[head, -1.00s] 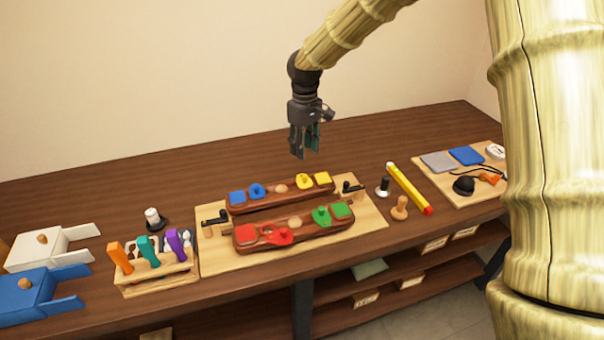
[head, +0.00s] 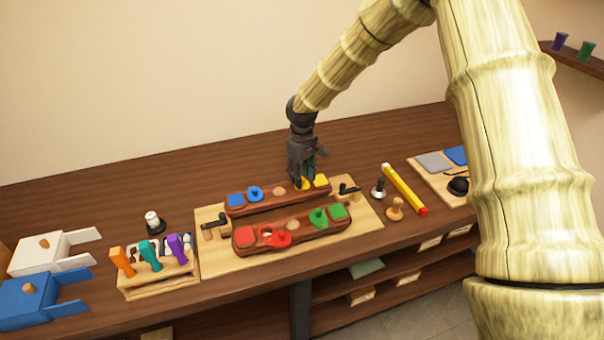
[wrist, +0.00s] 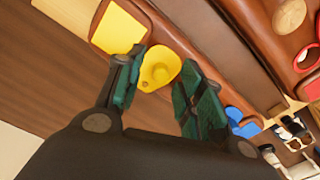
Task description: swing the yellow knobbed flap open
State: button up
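The yellow knobbed flap (wrist: 163,66) is a rounded yellow plate with a round knob, on the rear dark wooden bar (head: 243,208). It lies beside a yellow square (wrist: 117,27), which also shows in the head view (head: 322,181). My gripper (head: 305,183) is right over the flap and hides most of it in the head view. In the wrist view my gripper (wrist: 160,85) has its two green-padded fingers apart, with the flap and knob showing between and just beyond the tips. I cannot tell whether a finger touches the knob.
The front bar (head: 290,234) carries a red flap (head: 275,237) and a green flap (head: 319,218). A blue flap (head: 255,193) sits left on the rear bar. Black-handled latches (head: 348,191) stand at the board's ends. The tabletop behind the bars is clear.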

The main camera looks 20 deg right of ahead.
jog(key=shift+f, duration=0.15)
grip_shut()
